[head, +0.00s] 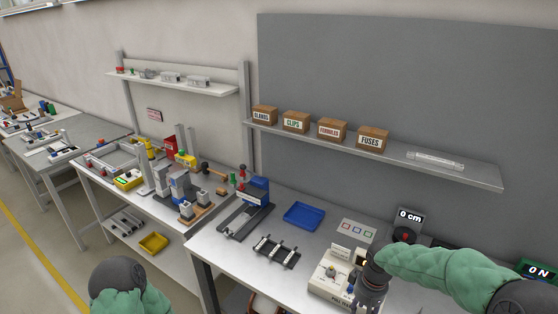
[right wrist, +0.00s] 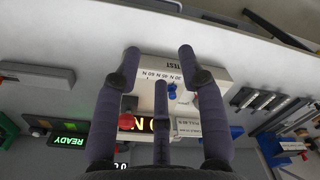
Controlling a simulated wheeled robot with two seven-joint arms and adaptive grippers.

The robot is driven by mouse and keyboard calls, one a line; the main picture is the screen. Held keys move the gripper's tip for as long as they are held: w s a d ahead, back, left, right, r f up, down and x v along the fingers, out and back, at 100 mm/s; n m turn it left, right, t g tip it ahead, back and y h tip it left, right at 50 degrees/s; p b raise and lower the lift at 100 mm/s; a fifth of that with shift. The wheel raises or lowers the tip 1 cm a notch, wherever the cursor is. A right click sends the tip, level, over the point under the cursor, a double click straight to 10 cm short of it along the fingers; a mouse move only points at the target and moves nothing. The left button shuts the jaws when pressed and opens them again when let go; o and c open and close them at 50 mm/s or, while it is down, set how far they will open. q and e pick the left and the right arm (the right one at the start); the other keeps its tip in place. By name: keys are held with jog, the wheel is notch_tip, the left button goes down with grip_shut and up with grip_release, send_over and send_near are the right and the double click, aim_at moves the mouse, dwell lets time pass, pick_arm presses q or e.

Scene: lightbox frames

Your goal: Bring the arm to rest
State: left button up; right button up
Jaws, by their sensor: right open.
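My right arm (head: 435,272), in a green sleeve, reaches in from the right in the head view. Its dark gripper (head: 370,291) hangs over the white test device (head: 330,277) on the near bench and hides part of it. In the right wrist view the gripper (right wrist: 160,66) has its dark fingers spread, with nothing held between them. The white test device (right wrist: 208,70), with a blue knob and a red part, lies beyond the fingers; I cannot tell whether they touch it. A green-sleeved part of my left arm (head: 125,292) shows at bottom left; its gripper is out of view.
A blue tray (head: 304,216), a black rack (head: 276,251) and a blue-topped fixture (head: 247,205) stand on the bench. A "0 cm" display (head: 408,216) is behind my right gripper. A shelf (head: 470,172) with labelled boxes runs above. A green display (head: 537,270) stands at right.

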jog(key=s+a+f+m+y+b, duration=0.1)
jog(key=s+a+f+y+b, duration=0.3)
jog(key=f, duration=0.6)
jog(key=s+a+f+m+h, duration=0.1)
jog(key=s+a+f, duration=0.1)
jog(key=a+f, duration=0.5)
pick_arm(q)
notch_tip(320, 180, down, 8)
jog(key=b, duration=0.3)
jog(key=shift+w+r, duration=0.15)
jog(key=shift+w, duration=0.05)
pick_arm(e)
jog(key=s+a+f+m, duration=0.3)
jog(key=s+f, duration=0.9)
jog(key=f, duration=0.2)
jog(key=shift+s+f+y, duration=0.15)
jog(key=shift+f+y, duration=0.1)
jog(key=shift+y, duration=0.05)
